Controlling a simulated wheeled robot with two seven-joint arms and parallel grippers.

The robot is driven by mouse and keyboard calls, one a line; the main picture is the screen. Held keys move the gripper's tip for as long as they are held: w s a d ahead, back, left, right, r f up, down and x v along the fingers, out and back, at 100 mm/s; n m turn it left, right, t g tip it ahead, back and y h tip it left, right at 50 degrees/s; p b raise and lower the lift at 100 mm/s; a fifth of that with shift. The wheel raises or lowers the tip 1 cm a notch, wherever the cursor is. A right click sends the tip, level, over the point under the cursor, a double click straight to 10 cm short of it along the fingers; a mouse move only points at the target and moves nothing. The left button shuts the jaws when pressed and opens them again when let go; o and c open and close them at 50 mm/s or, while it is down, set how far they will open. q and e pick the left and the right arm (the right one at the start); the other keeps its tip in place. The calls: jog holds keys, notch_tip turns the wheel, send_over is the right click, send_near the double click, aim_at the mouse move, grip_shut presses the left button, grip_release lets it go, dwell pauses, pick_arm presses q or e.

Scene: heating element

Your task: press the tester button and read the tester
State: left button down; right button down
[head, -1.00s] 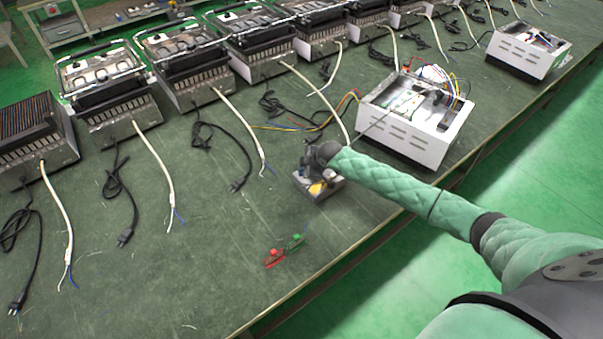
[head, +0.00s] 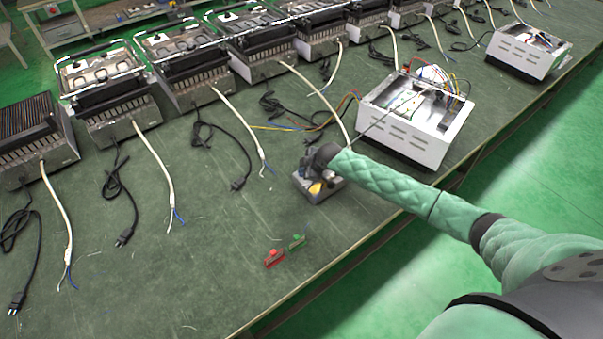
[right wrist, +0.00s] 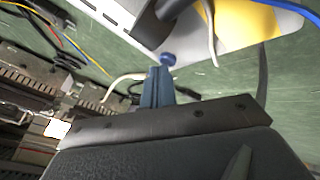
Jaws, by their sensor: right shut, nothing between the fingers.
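The tester (head: 328,190), a small grey box with a yellow patch, sits on the green table under the end of my right arm. It also shows in the right wrist view as a grey and yellow surface (right wrist: 245,22) at the top. My right gripper (head: 308,168) is at the tester's left side in the head view, with its fingers together and empty. In the right wrist view its blue fingers (right wrist: 158,84) point at a small round blue knob (right wrist: 167,59); I cannot tell whether they touch. The tester's reading is not legible. My left gripper is out of view.
A white open case (head: 402,133) with coloured wires stands right of the tester, and another (head: 530,50) farther back. A row of heaters (head: 187,72) with loose cords fills the far side. A red clip (head: 274,258) and green clip (head: 296,241) lie in front.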

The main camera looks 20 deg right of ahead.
jog(key=shift+r+p, duration=0.65)
jog(key=shift+r, duration=0.2)
jog(key=shift+r+p, duration=1.85)
jog(key=shift+r, duration=0.7)
